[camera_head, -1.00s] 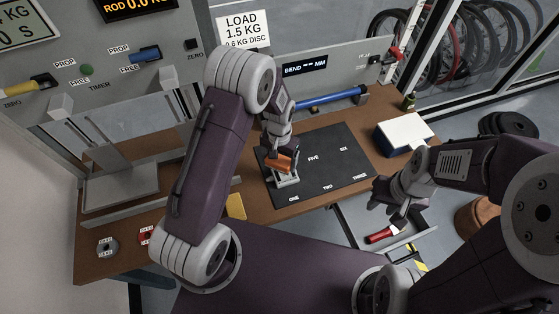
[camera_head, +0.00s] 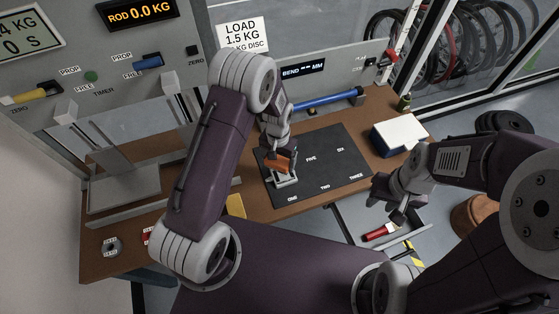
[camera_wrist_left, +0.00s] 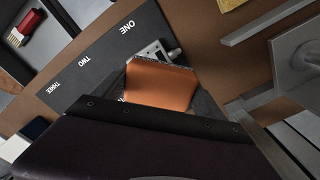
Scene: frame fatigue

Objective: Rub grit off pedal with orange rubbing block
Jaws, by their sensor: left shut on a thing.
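My left gripper (camera_head: 279,156) is shut on the orange rubbing block (camera_head: 284,163), at the left part of the black mat (camera_head: 335,173). In the left wrist view the block (camera_wrist_left: 160,84) fills the middle, over the grey metal pedal (camera_wrist_left: 150,52). The pedal (camera_head: 285,180) lies on the mat just under the block; the block seems to touch it, but the contact is hidden. Grit on the pedal cannot be made out. My right gripper (camera_head: 390,203) hangs empty right of the table's front edge, its fingers apparently apart.
A blue and white box (camera_head: 399,136) stands right of the mat. A blue tube (camera_head: 328,99) lies behind it. An open drawer (camera_head: 405,232) holds a red-handled tool (camera_head: 380,232). A yellow pad (camera_head: 236,206) lies left of the mat, and much of the mat is bare.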

